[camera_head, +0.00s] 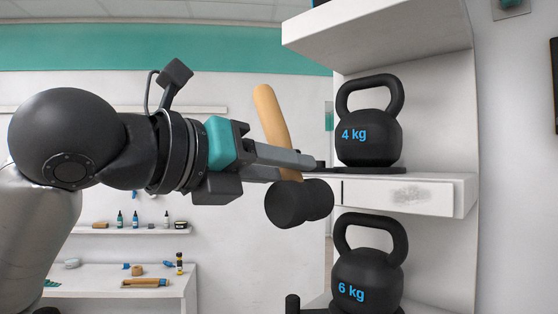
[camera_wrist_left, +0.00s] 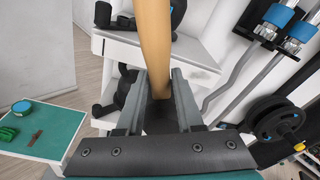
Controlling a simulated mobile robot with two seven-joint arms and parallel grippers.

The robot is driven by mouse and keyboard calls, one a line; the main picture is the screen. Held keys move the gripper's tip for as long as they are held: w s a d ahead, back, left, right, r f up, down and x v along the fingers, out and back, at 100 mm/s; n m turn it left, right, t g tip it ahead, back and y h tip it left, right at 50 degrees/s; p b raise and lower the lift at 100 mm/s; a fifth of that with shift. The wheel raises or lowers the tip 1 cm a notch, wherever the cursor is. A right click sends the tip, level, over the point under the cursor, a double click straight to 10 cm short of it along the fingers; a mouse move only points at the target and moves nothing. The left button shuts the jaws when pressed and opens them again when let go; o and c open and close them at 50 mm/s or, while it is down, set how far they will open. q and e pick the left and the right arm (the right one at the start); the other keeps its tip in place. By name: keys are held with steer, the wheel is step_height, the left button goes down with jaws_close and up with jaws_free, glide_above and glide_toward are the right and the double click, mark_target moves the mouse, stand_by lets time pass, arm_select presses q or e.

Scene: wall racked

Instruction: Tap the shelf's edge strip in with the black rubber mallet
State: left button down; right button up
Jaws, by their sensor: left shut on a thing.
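My left gripper (camera_head: 290,165) is shut on the wooden handle (camera_head: 271,118) of the black rubber mallet. The handle stands nearly upright, and the black mallet head (camera_head: 288,205) hangs below the fingers. The white shelf's edge strip (camera_head: 378,194) faces me, with a dark vertical line near its left end and a grey scuffed patch towards the right. The mallet head overlaps the strip's left end in the picture; I cannot tell whether they touch. In the left wrist view, the tan handle (camera_wrist_left: 155,45) rises between the fingers (camera_wrist_left: 158,100). My right gripper is not in view.
A 4 kg kettlebell (camera_head: 369,140) stands on the shelf, close behind the strip. A 6 kg kettlebell (camera_head: 368,275) stands below, and another white shelf (camera_head: 385,40) juts out above. A table (camera_head: 120,290) with small items stands at the back left.

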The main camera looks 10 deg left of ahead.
arm_select(q)
steer(key=p+x, duration=0.1)
steer(key=x, duration=0.1)
steer(key=p+x, duration=0.1)
steer(key=x, duration=0.1)
steer(key=shift+w+r, duration=0.2)
steer(key=shift+r, duration=0.2)
steer(key=shift+f, duration=0.1)
steer(key=shift+p, duration=0.35)
steer(key=shift+p+x, duration=0.8)
steer(key=shift+p, duration=0.25)
steer(key=shift+a, duration=0.1)
